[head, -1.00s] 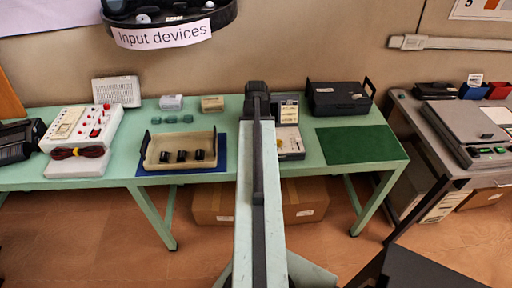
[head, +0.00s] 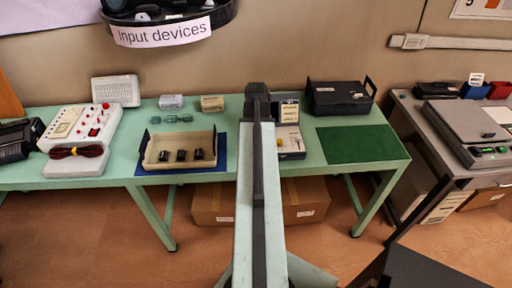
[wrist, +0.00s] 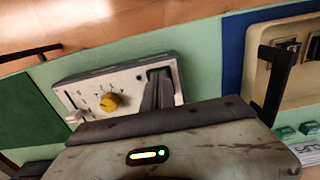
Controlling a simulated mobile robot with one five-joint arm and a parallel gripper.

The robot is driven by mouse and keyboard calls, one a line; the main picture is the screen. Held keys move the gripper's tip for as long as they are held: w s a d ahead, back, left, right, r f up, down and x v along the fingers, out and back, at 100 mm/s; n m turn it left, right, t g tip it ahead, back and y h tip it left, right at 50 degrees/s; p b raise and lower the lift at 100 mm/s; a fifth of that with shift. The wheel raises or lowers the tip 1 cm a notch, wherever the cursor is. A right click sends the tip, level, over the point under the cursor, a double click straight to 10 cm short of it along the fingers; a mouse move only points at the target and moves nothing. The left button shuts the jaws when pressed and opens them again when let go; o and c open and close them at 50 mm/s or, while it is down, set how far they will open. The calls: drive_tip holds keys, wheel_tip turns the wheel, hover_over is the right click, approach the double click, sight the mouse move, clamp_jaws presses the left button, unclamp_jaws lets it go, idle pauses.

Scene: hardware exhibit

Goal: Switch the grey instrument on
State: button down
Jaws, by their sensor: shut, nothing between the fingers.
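The grey instrument (head: 291,143) stands on the green table just right of my arm, which hides its left part in the head view. In the wrist view its pale grey face (wrist: 130,78) carries a yellow knob (wrist: 109,102) with marks around it. My gripper (wrist: 158,80) shows as dark fingers, shut and empty, over the end of the face to the right of the knob. A dark recess lies at the fingertips, partly covered. I cannot tell whether the fingers touch it. In the head view the fingertips are hidden.
A tan tray (head: 154,163) with several black parts sits on a blue mat left of my arm. A green mat (head: 362,148) lies clear on the right. A black case (head: 339,98) stands behind it. A white device (head: 68,149) with red knobs is at the left.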

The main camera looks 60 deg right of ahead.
drive_tip(key=shift+f, duration=0.2)
drive_tip(key=shift+r, duration=0.1)
wheel_tip(320, 180, up, 7)
drive_tip(key=p, duration=0.6)
drive_tip(key=shift+p, duration=0.4)
